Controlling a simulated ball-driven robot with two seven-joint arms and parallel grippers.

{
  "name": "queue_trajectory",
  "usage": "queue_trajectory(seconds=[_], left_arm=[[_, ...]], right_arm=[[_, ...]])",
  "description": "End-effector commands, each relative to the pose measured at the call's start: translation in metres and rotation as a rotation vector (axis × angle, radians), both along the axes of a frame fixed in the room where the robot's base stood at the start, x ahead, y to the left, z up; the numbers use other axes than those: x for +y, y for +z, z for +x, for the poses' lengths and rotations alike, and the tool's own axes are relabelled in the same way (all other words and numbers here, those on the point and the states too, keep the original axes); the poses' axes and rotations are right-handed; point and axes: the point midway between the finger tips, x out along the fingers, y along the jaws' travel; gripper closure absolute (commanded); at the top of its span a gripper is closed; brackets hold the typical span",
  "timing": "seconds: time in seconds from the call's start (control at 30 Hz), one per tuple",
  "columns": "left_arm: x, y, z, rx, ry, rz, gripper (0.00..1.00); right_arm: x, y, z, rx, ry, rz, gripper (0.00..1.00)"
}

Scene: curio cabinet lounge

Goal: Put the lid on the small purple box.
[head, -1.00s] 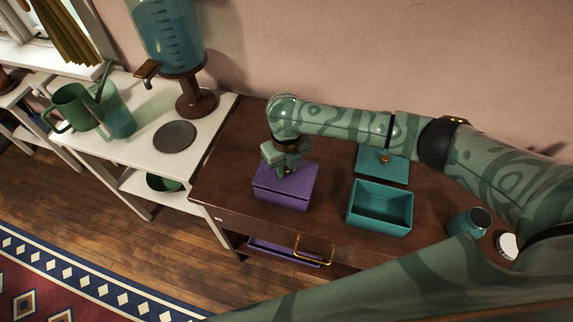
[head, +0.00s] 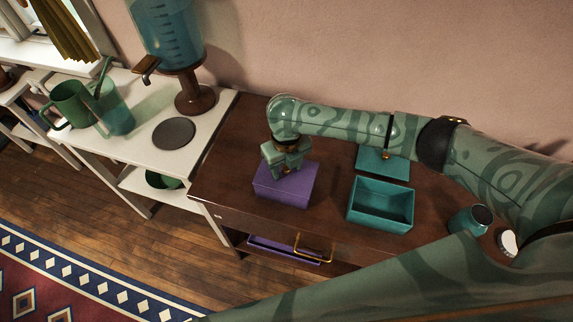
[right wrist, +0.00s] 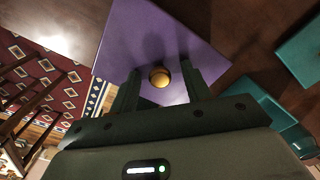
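The small purple box (head: 281,197) stands on the dark wooden cabinet, and its purple lid (head: 298,172) lies on top of it. The lid fills the upper middle of the right wrist view (right wrist: 155,35), with a round golden knob (right wrist: 159,76). My right gripper (head: 284,168) is over the lid, pointing down. Its two fingers (right wrist: 163,88) stand on either side of the knob, with a visible gap on each side. The box walls are hidden below the lid in the wrist view. My left gripper is out of view.
To the right are an open teal box (head: 381,203), a teal lid (head: 384,165) behind it and a teal cup (head: 470,219). A white shelf (head: 150,150) with jugs and a dispenser (head: 170,40) stands left. A purple thing (head: 283,250) lies below the cabinet top.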

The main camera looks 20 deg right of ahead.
Motion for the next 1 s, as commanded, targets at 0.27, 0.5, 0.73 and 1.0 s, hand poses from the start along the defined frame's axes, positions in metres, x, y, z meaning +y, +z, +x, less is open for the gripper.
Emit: queue_trajectory(seconds=[0.27, 0.5, 0.73, 1.0], left_arm=[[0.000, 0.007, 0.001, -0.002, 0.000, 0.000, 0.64], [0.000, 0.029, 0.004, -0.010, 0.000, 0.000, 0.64], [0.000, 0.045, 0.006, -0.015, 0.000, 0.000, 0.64], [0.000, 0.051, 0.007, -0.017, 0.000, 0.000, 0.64]], right_arm=[[0.000, 0.017, 0.000, -0.002, -0.001, 0.001, 0.52], [0.000, 0.081, 0.001, -0.006, 0.001, 0.000, 0.52], [0.000, 0.136, 0.001, -0.004, 0.001, 0.001, 0.52], [0.000, 0.163, 0.000, -0.001, 0.000, -0.001, 0.52]])
